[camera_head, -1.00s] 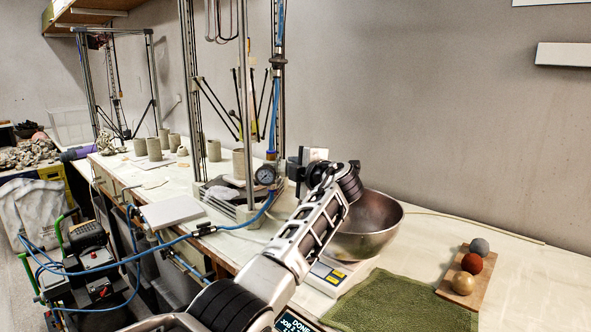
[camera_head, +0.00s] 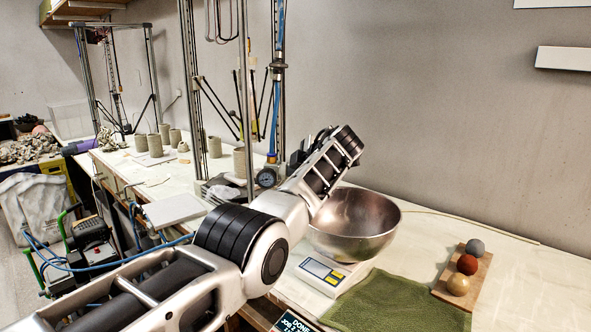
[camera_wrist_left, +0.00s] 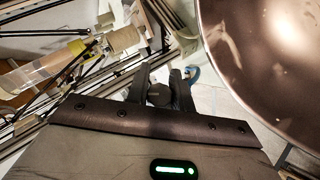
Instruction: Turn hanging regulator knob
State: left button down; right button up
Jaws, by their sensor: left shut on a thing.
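The pressure gauge of the regulator (camera_head: 266,178) shows at the front of the printer frame, with a blue fitting above it. My left arm reaches in front of it and hides most of the regulator body and the gripper in the head view. In the left wrist view, my left gripper (camera_wrist_left: 160,88) has its two dark fingers on either side of a dark round knob (camera_wrist_left: 158,95), shut on it. A bit of blue (camera_wrist_left: 193,74) shows just past the right finger. My right gripper is not in view.
A metal bowl (camera_head: 355,228) stands on a scale (camera_head: 322,274) close to my left arm; its rim is also near the gripper in the wrist view. A green towel (camera_head: 400,305) and a board with three balls (camera_head: 442,290) lie right. Clay cups stand behind left.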

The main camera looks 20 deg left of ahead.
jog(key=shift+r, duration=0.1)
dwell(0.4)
pick_arm(q)
jog(key=c, duration=1.2)
grip_release()
jog(key=shift+c, duration=0.2)
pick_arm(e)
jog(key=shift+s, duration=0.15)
pick_arm(q)
jog(key=shift+s+d+r, duration=0.2)
jog(key=shift+d+r, duration=0.1)
jog(key=shift+d, duration=0.2)
jog(key=b+v, duration=0.3)
jog(key=v, duration=1.1)
jog(key=shift+d+r, duration=0.15)
jog(key=shift+r, duration=0.25)
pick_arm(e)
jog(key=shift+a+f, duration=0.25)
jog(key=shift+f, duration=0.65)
pick_arm(q)
jog(key=shift+s, duration=0.1)
